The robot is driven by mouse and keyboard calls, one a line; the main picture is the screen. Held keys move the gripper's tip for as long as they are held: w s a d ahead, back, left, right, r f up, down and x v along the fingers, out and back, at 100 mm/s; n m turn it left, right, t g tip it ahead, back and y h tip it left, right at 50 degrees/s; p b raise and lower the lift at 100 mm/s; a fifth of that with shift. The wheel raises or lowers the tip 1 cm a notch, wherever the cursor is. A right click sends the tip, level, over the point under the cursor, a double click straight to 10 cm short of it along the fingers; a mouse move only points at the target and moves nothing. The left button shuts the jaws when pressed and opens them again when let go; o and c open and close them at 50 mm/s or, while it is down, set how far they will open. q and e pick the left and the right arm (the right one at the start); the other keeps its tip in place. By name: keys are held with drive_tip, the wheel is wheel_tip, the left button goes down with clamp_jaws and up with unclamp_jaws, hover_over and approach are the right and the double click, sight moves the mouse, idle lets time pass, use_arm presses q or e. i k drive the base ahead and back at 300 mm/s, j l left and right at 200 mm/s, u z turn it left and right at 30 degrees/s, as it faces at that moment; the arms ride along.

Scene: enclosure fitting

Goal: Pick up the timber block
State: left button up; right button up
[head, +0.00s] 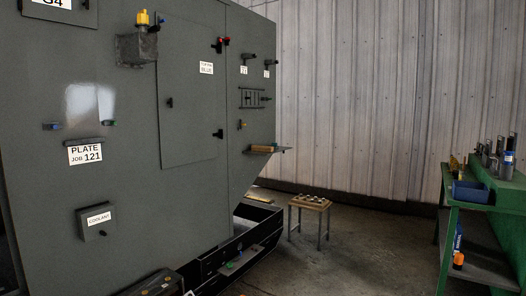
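A small light-brown piece that looks like the timber block (261,148) lies on a narrow shelf (281,150) on the right part of the grey enclosure (135,190). It is small in the head view, so I cannot be sure of its exact shape. Neither of my grippers is in view, and nothing is seen touching the block.
A small wooden-topped stand (311,202) with several small items stands on the floor beyond the enclosure. A dark open tray (243,255) runs along the enclosure's foot. A green workbench (490,205) with a blue bin (470,192) stands at right. Floor between is clear.

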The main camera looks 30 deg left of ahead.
sight(254, 147)
drive_tip(key=i+j+u, duration=0.15)
drive_tip(key=i+j, duration=0.25)
drive_tip(key=i+j+u, duration=0.1)
drive_tip(key=i+j, duration=0.25)
drive_tip(key=i+j+u, duration=0.15)
drive_tip(key=i+j, duration=0.15)
drive_tip(key=i, duration=0.2)
drive_tip(key=i+j+u, duration=0.15)
drive_tip(key=i+j, duration=0.15)
drive_tip(key=i, duration=0.2)
drive_tip(key=i+j+z, duration=0.1)
drive_tip(key=i+z, duration=0.35)
drive_tip(key=i, duration=1.25)
drive_tip(key=i+l+u, duration=0.2)
drive_tip(key=i, duration=0.25)
drive_tip(key=i+u, duration=0.2)
drive_tip(key=i, duration=0.2)
drive_tip(key=i+l+u, duration=0.2)
drive_tip(key=i, duration=0.2)
drive_tip(key=i+l+u, duration=0.15)
drive_tip(key=i+l, duration=0.15)
drive_tip(key=i, duration=0.1)
